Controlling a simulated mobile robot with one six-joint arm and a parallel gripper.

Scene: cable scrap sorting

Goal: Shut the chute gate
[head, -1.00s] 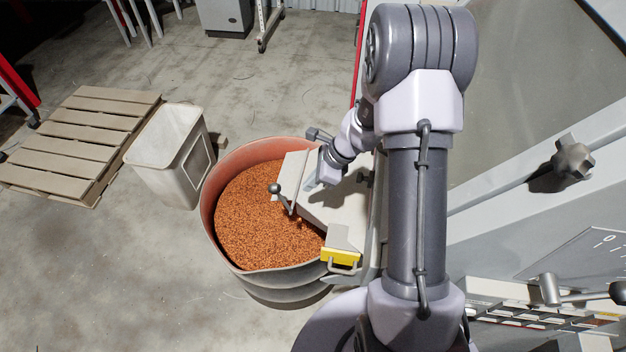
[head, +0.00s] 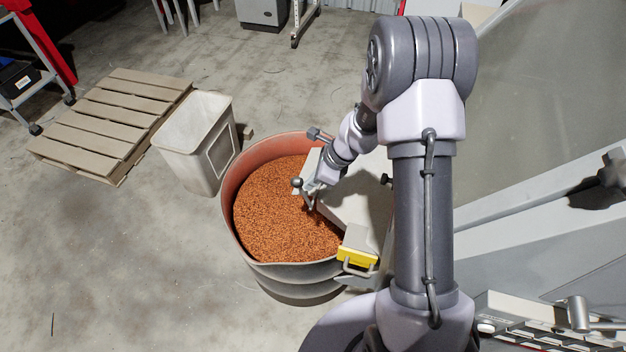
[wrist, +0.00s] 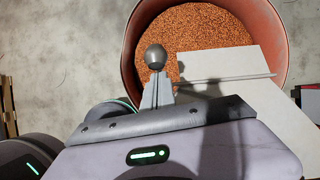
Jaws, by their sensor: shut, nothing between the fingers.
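The chute (head: 355,195) is a pale sloping box whose mouth hangs over a drum; its flat top also shows in the wrist view (wrist: 225,63). A lever with a dark ball knob (head: 297,182) stands at its mouth end, and the knob also shows in the wrist view (wrist: 155,57). A thin pale rod or edge (wrist: 235,78) crosses the chute there. My gripper (head: 311,188) is shut and empty, close beside the knob. In the wrist view its fingertips (wrist: 156,76) are just below the knob; I cannot tell whether they touch. The gate plate is not clearly visible.
The reddish drum (head: 232,205) holds copper-coloured granules. A yellow block with a handle (head: 357,256) sits on the chute's near side. A pale bin (head: 195,150) and a wooden pallet (head: 115,125) stand left on open floor. Machine panels flank the right.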

